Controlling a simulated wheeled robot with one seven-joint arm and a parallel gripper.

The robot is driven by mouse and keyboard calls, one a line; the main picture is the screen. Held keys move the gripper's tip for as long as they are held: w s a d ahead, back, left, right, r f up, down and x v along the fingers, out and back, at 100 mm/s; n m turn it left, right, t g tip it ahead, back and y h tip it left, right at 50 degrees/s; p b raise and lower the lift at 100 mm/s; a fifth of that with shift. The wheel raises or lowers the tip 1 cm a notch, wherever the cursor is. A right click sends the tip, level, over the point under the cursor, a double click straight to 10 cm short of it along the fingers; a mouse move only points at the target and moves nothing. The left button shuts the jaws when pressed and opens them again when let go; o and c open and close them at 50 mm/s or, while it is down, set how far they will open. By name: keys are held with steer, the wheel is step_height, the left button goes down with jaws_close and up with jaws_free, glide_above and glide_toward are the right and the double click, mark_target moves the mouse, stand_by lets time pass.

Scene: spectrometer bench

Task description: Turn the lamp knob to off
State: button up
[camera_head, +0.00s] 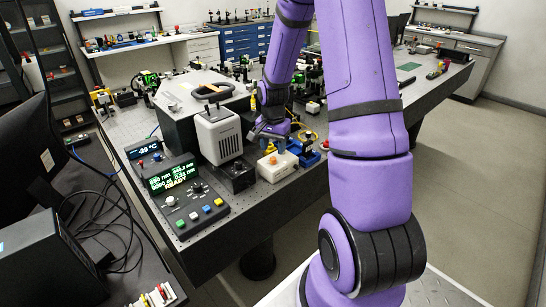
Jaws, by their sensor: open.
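My purple arm reaches over the optical bench (222,234), and my dark gripper (268,136) points down near a white box (267,173) with a small orange-red part on top. The gripper is small in the view and its fingertips are hard to make out; it is open. A light grey vented housing (217,134) stands on a black base just left of the gripper. A control unit (187,203) with a green "READY" display has small knobs and coloured buttons. I cannot tell which knob is the lamp's or how it is set.
A small display (145,149) reading "-20 °C" stands behind the control unit. Blue parts (304,153) and yellow cable lie right of the gripper. A dark monitor (35,165) and loose black cables fill the left. Open floor (470,190) lies to the right.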

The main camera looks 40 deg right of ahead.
mark_target(273, 158)
steer(key=shift+f, duration=2.15)
jaws_close()
